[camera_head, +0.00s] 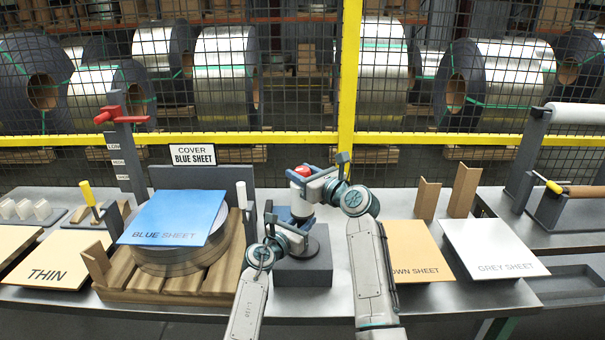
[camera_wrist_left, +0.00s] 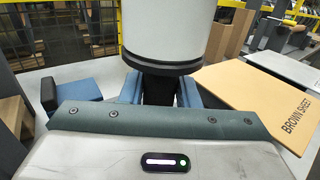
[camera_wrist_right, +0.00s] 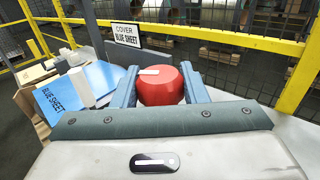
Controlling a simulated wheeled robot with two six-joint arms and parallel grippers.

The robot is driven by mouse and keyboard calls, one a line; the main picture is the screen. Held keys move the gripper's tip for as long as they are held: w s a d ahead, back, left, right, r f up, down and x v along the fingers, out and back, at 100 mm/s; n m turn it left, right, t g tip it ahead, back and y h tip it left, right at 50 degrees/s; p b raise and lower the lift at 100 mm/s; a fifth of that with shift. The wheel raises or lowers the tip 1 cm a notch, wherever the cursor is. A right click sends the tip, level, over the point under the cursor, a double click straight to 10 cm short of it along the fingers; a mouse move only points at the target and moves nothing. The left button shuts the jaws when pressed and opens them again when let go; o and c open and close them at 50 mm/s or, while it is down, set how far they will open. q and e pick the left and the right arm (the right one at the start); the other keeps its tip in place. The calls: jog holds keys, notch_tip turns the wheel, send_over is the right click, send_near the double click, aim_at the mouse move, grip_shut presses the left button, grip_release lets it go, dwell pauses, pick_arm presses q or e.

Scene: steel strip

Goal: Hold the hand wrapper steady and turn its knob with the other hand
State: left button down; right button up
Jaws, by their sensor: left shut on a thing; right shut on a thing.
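The hand wrapper stands upright over a dark grey block (camera_head: 303,265) in the middle of the bench, partly hidden by my grippers. In the left wrist view the wrapper (camera_wrist_left: 167,35) shows as a pale cylinder with a dark rim and a dark, narrower part below. My left gripper (camera_wrist_left: 160,92) is shut on that dark part. The red knob (camera_wrist_right: 160,86), with a white mark on top, is at the wrapper's top. My right gripper (camera_wrist_right: 160,78) is shut on the knob, one blue finger on each side. In the head view the knob (camera_head: 302,171) is partly covered.
A blue sheet (camera_head: 180,215) lies on a coil on a wooden pallet at left. A brown sheet (camera_head: 415,250) and a grey sheet (camera_head: 492,246) lie at right. A wire fence with a yellow post (camera_head: 348,80) stands behind the bench.

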jog(key=shift+m+t+h, duration=0.9)
jog(key=shift+m+h, duration=0.1)
jog(key=shift+h, duration=0.3)
jog(key=o, duration=1)
jog(key=shift+c, duration=0.2)
jog(key=v, duration=1.2)
